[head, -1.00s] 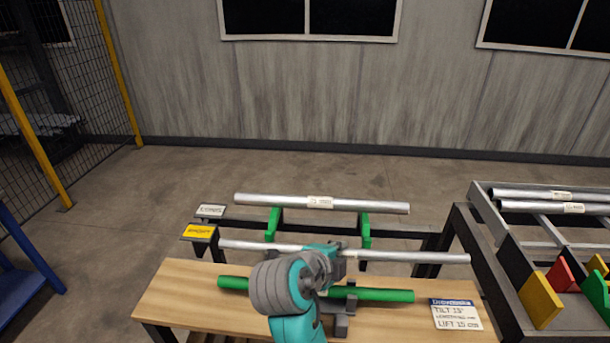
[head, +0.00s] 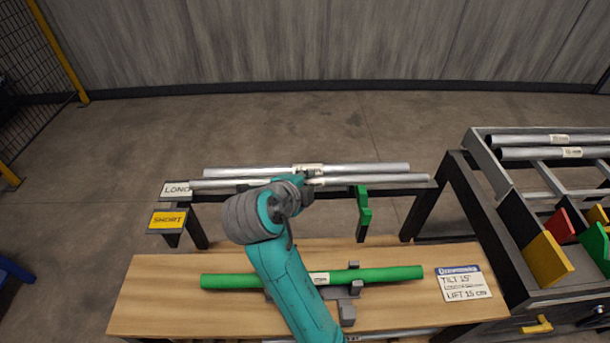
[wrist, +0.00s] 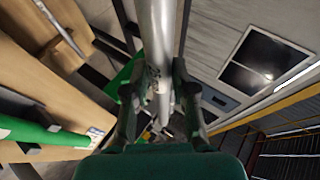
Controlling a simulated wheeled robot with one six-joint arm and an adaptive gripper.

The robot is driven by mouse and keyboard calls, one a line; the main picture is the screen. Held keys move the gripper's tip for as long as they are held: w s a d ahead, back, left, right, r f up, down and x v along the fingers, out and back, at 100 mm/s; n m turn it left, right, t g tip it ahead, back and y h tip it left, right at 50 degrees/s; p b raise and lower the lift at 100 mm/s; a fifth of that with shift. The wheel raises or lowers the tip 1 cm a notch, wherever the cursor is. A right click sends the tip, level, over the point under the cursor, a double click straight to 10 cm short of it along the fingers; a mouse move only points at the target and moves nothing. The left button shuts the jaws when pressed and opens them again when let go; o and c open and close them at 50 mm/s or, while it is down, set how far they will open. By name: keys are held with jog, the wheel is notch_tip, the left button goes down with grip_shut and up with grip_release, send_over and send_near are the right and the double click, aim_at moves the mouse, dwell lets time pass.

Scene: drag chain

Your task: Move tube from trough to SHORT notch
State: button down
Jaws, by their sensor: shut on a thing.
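My gripper (head: 308,179) is shut on a silver tube (head: 395,180) near its middle. The tube is held off the bench, roughly level, just in front of another silver tube (head: 240,171) on the rear rack. In the wrist view the held tube (wrist: 157,45) runs between the fingers (wrist: 157,90). The yellow SHORT sign (head: 167,221) stands at the rack's left front, below the held tube's left end. The white LONG sign (head: 177,189) is behind it. One green notch bracket (head: 363,208) shows below the tube; my arm hides the left part of the rack.
A green tube (head: 390,273) lies on grey supports on the wooden bench (head: 150,300). A TILT/LIFT card (head: 464,283) lies at the bench's right. A metal frame with silver tubes (head: 550,153) and coloured plates (head: 549,264) stands at the right.

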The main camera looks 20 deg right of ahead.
notch_tip(320, 180, down, 8)
jog(key=shift+f, duration=0.2)
dwell(0.7)
jog(key=c, duration=0.9)
grip_release()
jog(key=shift+o, duration=0.2)
jog(key=v, duration=1.2)
jog(key=shift+f, duration=0.1)
jog(key=shift+s, duration=0.1)
